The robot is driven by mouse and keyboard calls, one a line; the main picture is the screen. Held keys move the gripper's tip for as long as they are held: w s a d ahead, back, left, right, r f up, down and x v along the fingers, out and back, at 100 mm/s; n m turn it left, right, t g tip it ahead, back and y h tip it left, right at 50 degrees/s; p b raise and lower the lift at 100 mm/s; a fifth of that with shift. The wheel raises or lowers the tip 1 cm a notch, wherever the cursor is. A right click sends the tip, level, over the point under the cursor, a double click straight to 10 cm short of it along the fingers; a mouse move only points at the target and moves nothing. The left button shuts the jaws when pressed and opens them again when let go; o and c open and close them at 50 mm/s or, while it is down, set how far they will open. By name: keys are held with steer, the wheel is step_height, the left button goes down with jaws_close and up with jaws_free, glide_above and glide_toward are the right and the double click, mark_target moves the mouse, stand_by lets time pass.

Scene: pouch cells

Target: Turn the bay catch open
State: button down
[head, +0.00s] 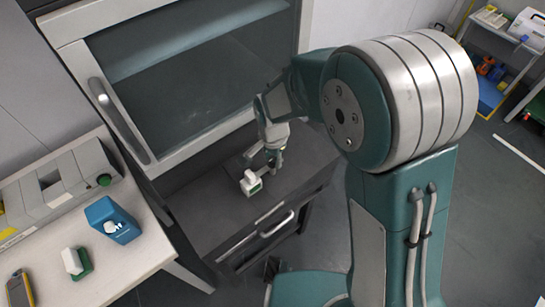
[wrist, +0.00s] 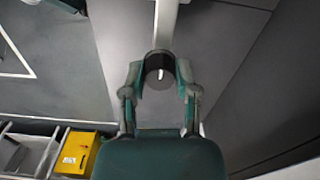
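My gripper (head: 270,165) points down over the dark top of the low unit beneath the glass-fronted cabinet (head: 215,60). In the wrist view its two fingers (wrist: 159,72) stand apart on either side of a dark round end of a white bar (wrist: 165,22). I cannot tell whether the fingers touch it. I cannot tell whether this is the bay catch or the same part as the white bar.
A pale table (head: 125,268) at left bears a blue box (head: 112,220), a white-and-green block (head: 75,262) and a yellow handheld device (head: 19,288). A drawer handle (head: 277,222) fronts the low unit. A yellow box (wrist: 80,152) shows in the wrist view. Open floor lies at right.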

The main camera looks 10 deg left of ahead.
steer(key=shift+n, duration=0.3)
steer(key=n, duration=0.3)
steer(key=shift+n, duration=0.3)
steer(key=n, duration=0.4)
steer(key=shift+n, duration=0.3)
steer(key=n, duration=0.4)
steer(key=shift+n, duration=2.5)
steer(key=shift+c, duration=1.8)
jaws_free()
steer(key=shift+a, duration=0.1)
